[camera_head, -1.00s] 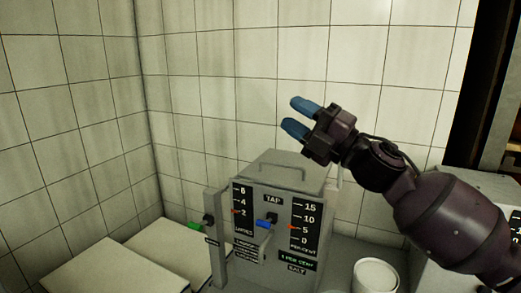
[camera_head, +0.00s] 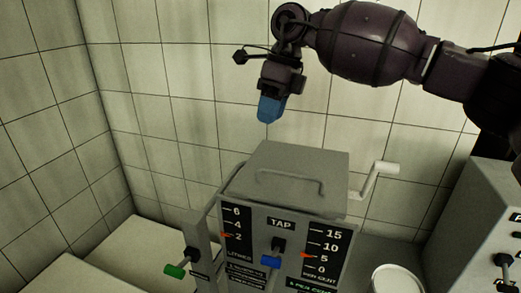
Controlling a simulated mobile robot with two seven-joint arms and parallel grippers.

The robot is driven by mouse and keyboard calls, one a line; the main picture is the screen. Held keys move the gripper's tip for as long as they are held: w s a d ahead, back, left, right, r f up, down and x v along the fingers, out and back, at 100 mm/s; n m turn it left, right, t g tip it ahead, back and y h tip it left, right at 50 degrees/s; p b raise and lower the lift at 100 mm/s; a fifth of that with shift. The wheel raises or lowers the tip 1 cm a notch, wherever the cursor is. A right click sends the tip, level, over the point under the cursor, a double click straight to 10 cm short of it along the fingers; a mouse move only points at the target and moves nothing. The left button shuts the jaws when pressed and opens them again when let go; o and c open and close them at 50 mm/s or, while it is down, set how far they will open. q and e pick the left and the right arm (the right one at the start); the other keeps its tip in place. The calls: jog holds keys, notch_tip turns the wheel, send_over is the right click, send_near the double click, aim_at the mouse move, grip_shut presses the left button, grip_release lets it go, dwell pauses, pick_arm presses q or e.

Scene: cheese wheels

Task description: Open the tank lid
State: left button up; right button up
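The grey tank (camera_head: 284,225) stands against the tiled corner, its front marked with scales and the word TAP. Its flat lid (camera_head: 325,167) lies closed on top, with a bar handle (camera_head: 291,176) across it near the front. My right gripper (camera_head: 268,108) is above the lid, pointing down, with clear space between its blue fingertips and the lid. The fingers overlap from this angle, so their gap cannot be judged. My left gripper is not in view.
A white crank (camera_head: 378,178) sticks out at the tank's right. A blue tap lever (camera_head: 271,261) and a green-tipped lever (camera_head: 176,270) are at the front. A white bucket (camera_head: 397,280) stands at lower right, beside another grey machine (camera_head: 478,225). Pale slabs (camera_head: 150,240) lie at left.

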jog(key=s+f, duration=0.1)
jog(key=f, duration=0.2)
jog(key=s+d+f+h, duration=0.1)
jog(key=f, duration=0.3)
jog(key=s+d+f+h, duration=0.1)
jog(key=f, duration=0.2)
jog(key=shift+s+d+f+n, duration=0.2)
jog(key=shift+d+f+n, duration=0.05)
jog(key=shift+f+n, duration=0.05)
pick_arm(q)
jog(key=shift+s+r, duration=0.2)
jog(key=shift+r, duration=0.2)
pick_arm(e)
jog(key=shift+c, duration=0.3)
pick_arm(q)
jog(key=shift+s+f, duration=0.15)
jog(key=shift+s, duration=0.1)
pick_arm(e)
grip_shut()
